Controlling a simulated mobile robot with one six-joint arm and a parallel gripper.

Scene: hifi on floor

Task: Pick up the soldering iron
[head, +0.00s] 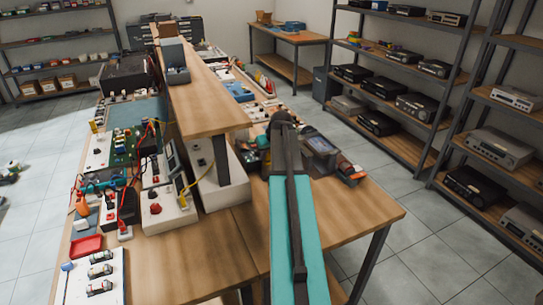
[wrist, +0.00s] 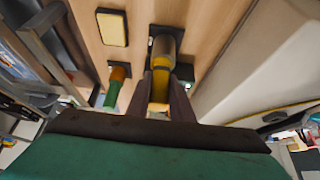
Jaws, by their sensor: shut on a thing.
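My gripper (wrist: 163,84) is shut on a yellow-handled tool in the wrist view, which I take to be the soldering iron (wrist: 160,88). The yellow part sits between the two dark fingers. Its far end meets a grey-brown cylinder (wrist: 164,46) on a dark square base on the wooden bench top (wrist: 137,30). I cannot tell whether the iron is inside that cylinder or apart from it. In the head view my gripper (head: 281,121) is over the bench's right part, and my arm hides the iron.
A green and orange object (wrist: 117,86) stands left of my fingers, and a yellow pad (wrist: 112,27) lies farther off. A pale casing (wrist: 255,60) is close on the right. In the head view a raised wooden shelf (head: 200,95) stands left of my arm, and a dark device (head: 321,145) lies right.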

